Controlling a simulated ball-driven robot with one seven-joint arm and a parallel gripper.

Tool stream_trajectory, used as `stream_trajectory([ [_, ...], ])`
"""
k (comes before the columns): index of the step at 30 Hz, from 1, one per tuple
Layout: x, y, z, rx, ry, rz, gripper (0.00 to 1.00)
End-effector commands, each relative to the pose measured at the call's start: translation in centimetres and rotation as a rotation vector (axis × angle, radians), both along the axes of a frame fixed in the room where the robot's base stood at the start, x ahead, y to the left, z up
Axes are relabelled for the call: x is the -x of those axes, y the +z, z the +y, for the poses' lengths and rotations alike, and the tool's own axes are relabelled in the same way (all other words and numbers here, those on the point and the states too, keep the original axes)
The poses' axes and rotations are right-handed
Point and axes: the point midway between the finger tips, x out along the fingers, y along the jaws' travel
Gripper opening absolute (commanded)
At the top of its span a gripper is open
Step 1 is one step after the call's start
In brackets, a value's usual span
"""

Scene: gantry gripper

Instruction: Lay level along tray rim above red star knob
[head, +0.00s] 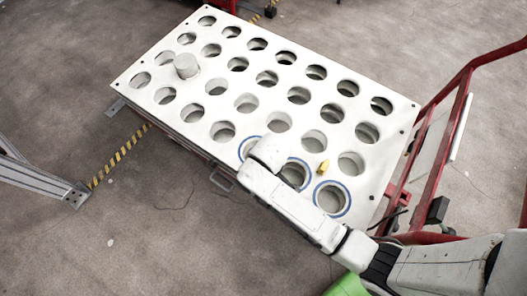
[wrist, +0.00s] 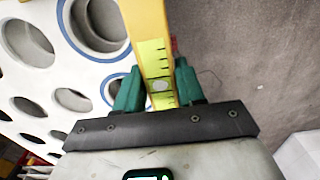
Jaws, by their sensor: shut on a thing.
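My gripper (wrist: 158,85) has green fingers on both sides of a yellow level (wrist: 150,40) with a bubble vial and is shut on it. The level runs up out of the wrist view. In the head view a small yellow piece (head: 323,168), apparently its end, shows just right of my arm; my fingers are hidden there. The tray (head: 395,113) is a white slab with several rows of round holes. In the wrist view a small red bit (wrist: 174,45) shows behind the level; I cannot tell if it is the star knob.
Blue rings mark three holes at the tray's near edge, such as the right one (head: 331,198). A pale cylinder (head: 187,66) stands at the tray's left. A red frame (head: 436,150) stands close on the right. Open floor (head: 150,230) lies in front.

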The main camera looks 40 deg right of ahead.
Motion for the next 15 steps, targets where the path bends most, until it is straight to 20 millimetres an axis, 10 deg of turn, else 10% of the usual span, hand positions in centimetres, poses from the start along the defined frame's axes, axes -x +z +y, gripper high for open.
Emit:
stream_trajectory([
  [15,-4.7,-6.1,-1.4,0.0,0.0,0.0,0.0],
])
